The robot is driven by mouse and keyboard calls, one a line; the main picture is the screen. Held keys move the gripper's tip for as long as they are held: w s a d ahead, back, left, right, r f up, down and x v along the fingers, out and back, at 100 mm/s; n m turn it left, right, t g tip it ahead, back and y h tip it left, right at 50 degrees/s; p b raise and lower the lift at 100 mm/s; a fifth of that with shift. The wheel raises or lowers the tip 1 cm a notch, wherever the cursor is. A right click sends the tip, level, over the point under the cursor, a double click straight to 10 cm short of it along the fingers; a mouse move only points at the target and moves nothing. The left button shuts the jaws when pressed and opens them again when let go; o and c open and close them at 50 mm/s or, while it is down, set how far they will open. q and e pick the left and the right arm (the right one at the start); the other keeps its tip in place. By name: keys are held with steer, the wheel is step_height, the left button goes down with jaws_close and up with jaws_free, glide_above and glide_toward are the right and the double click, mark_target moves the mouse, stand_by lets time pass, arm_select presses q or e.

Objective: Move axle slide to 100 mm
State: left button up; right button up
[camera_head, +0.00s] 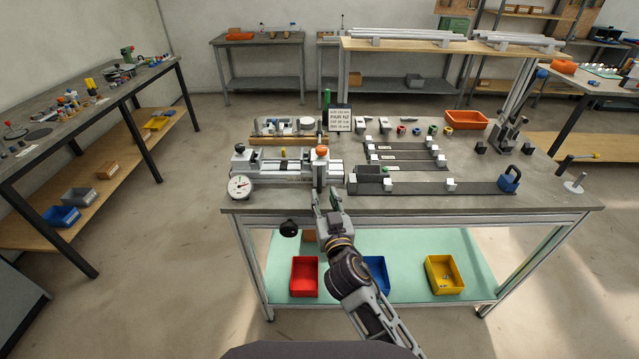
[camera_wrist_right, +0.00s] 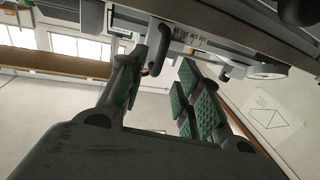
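The frame jig (camera_head: 285,172) is a pale metal rail unit on the left part of the workbench. An upright slide with an orange knob (camera_head: 321,151) stands near its right end; I take this as the axle slide. My right gripper (camera_head: 327,192) is at the jig's front edge, just below that slide. The scale marking (camera_wrist_right: 190,38) is too small to read surely. My left gripper is not in view.
A round dial gauge (camera_head: 239,187) sits at the jig's left front. A sign (camera_head: 340,119) stands behind the jig.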

mark_target(320, 186)
steer(key=shift+w+a, duration=0.15)
steer(key=shift+w, duration=0.6)
steer(key=shift+w+a, duration=0.2)
steer(key=shift+w, duration=0.6)
steer(key=shift+w+a, duration=0.15)
steer(key=shift+w, duration=0.65)
steer(key=shift+w+a, duration=0.1)
steer(key=shift+w, duration=0.5)
steer(key=shift+w+a, duration=0.15)
steer(key=shift+w, duration=0.45)
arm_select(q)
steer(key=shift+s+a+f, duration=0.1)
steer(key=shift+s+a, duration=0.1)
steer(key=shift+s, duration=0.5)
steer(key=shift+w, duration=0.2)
arm_select(e)
steer(key=shift+c, duration=0.6)
jaws_close()
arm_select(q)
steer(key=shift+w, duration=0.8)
